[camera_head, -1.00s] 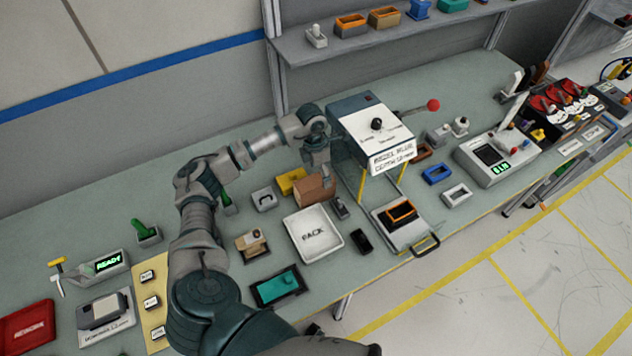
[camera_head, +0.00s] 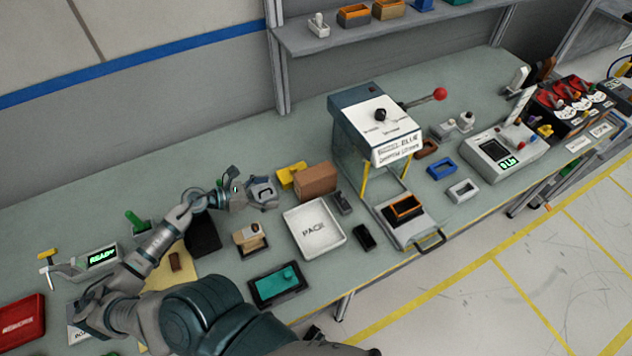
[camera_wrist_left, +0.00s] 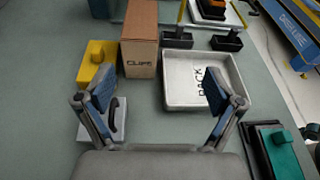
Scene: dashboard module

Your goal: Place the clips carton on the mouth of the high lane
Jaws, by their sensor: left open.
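The clips carton (camera_head: 316,181) is a brown box standing on the bench behind the white PACK tray. In the left wrist view the carton (camera_wrist_left: 141,52) stands upright with its printed face towards me. My left gripper (camera_head: 246,190) is low over the bench to the left of the carton, apart from it. In the left wrist view the gripper (camera_wrist_left: 158,88) is open and empty, with the carton beyond its fingertips. I cannot make out the high lane in these views. My right gripper is not in view.
A yellow block (camera_head: 291,174) sits beside the carton's left. A grey handled piece (camera_wrist_left: 112,118) is near the left finger. The PACK tray (camera_head: 334,243) is in front, and the press (camera_head: 372,128) stands to the right. The bench behind the carton is clear.

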